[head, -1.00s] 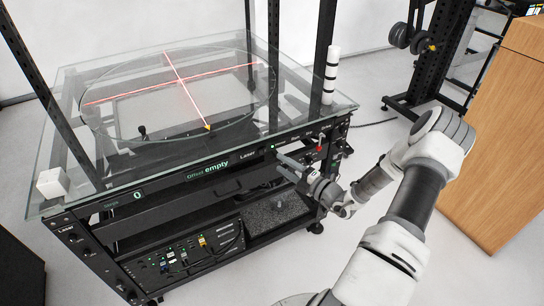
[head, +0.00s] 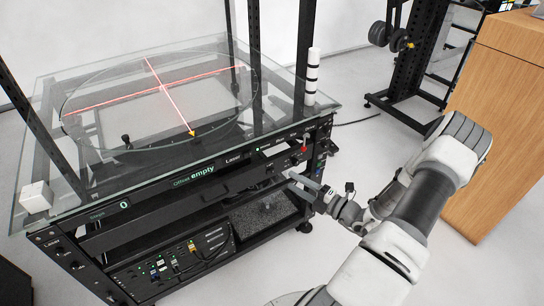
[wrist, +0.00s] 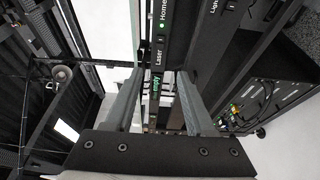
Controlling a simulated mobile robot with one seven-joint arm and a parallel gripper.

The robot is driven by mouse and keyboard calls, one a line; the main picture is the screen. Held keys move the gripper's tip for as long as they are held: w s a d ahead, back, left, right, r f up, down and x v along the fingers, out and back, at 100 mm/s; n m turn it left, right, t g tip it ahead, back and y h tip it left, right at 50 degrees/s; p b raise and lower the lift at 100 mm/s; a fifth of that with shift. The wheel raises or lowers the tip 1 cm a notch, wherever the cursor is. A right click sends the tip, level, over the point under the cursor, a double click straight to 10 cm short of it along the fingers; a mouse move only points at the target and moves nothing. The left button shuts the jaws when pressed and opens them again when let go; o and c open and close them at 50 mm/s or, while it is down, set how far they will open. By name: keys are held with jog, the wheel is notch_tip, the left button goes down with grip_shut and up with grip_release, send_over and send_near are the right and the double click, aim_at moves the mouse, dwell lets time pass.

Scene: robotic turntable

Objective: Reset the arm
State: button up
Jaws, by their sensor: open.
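My gripper (head: 302,184) is in front of the right part of the turntable rig's front panel (head: 200,172), below the tabletop edge. Its two fingers stand apart in the wrist view (wrist: 160,105), with nothing held between them. The panel with its green "empty" text (wrist: 156,88) shows beyond the fingers. I cannot tell whether a fingertip touches the panel. My arm reaches in from the right side of the head view.
The glass tabletop (head: 150,170) carries a round turntable with red laser lines. A white block (head: 36,198) sits at the left corner, and a black-and-white cylinder (head: 312,76) at the right. A wooden cabinet (head: 490,120) stands right.

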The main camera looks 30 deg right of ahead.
jog(key=s+a+r+n+g+y+p, duration=0.2)
jog(key=a+r+n+g, duration=0.6)
jog(key=n, duration=0.4)
jog(key=s+a+r+n+g+y+p, duration=0.25)
jog(key=a+r+n+g, duration=0.35)
jog(key=a+r+n, duration=0.5)
jog(key=s+a+r+n+t+h+p, duration=0.1)
jog(key=s+r+n+h, duration=0.4)
jog(key=r+n, duration=0.5)
jog(key=s+a+r+n+t+h+p, duration=0.1)
jog(key=s+a+r+n+h+p, duration=0.2)
jog(key=s+r+n+h, duration=0.3)
jog(key=shift+s+a+r+n+t+p, duration=0.15)
jog(key=shift+s+r+n+t+p, duration=0.35)
jog(key=shift+r+n, duration=3.2)
notch_tip(320, 180, down, 4)
jog(key=n, duration=0.3)
jog(key=shift+s+r, duration=0.15)
jog(key=shift+r, duration=0.1)
